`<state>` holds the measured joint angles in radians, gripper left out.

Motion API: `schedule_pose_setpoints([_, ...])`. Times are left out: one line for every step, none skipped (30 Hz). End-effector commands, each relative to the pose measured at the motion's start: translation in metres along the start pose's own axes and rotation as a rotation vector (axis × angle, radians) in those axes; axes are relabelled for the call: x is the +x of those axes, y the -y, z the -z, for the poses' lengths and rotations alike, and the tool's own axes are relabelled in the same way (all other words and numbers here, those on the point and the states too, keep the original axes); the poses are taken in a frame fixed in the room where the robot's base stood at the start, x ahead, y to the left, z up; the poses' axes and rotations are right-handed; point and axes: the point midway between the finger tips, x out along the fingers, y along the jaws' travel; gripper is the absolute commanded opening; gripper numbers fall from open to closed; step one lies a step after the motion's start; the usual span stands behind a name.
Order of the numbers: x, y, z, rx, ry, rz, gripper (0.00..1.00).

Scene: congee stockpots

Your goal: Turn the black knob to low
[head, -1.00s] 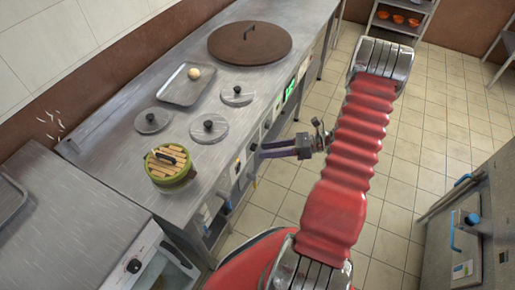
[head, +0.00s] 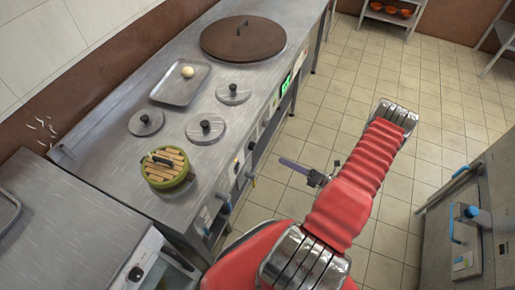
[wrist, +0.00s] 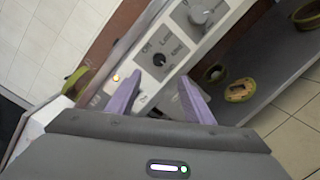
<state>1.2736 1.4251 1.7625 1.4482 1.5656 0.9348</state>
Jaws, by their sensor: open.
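In the head view my gripper (head: 289,163) hangs over the floor, apart from the counter front. The knob cannot be made out there.
A larger grey knob (wrist: 200,12) sits beside the black one. An amber light (wrist: 116,77) glows on the panel. An oven with another black knob (head: 135,273) stands front left. Tiled floor (head: 340,115) is open.

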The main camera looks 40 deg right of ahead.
Motion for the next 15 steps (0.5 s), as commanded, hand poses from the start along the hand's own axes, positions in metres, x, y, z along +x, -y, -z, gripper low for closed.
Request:
schedule_pose_setpoints([0.001,0.0,0.0,0.0,-0.002,-0.001,0.47])
schedule_pose_setpoints([0.001,0.0,0.0,-0.001,-0.002,-0.001,0.47])
schedule_pose_setpoints([0.001,-0.001,0.0,-0.001,-0.003,-0.002,0.47])
schedule_pose_setpoints([0.001,-0.001,0.0,-0.001,-0.003,-0.002,0.47])
schedule_pose_setpoints([0.002,-0.001,0.0,-0.001,-0.004,-0.002,0.47])
schedule_pose_setpoints([0.002,-0.001,0.0,-0.001,-0.004,-0.002,0.47])
schedule_pose_setpoints([0.002,-0.001,0.0,-0.001,-0.005,-0.003,0.47])
schedule_pose_setpoints([0.003,-0.001,0.001,-0.001,-0.005,-0.003,0.47])
schedule_pose_setpoints([0.004,-0.001,0.001,-0.001,-0.005,-0.003,0.47])
schedule_pose_setpoints([0.006,-0.001,0.001,-0.001,-0.005,-0.003,0.47])
schedule_pose_setpoints([0.007,-0.001,0.001,-0.001,-0.005,-0.003,0.47])
schedule_pose_setpoints([0.01,-0.001,0.001,-0.001,-0.006,-0.004,0.47])
schedule_pose_setpoints([0.012,-0.001,0.001,-0.001,-0.007,-0.004,0.47])
schedule_pose_setpoints([0.015,-0.001,0.001,-0.001,-0.008,-0.005,0.47])
schedule_pose_setpoints([0.019,-0.001,0.001,-0.001,-0.008,-0.005,0.47])
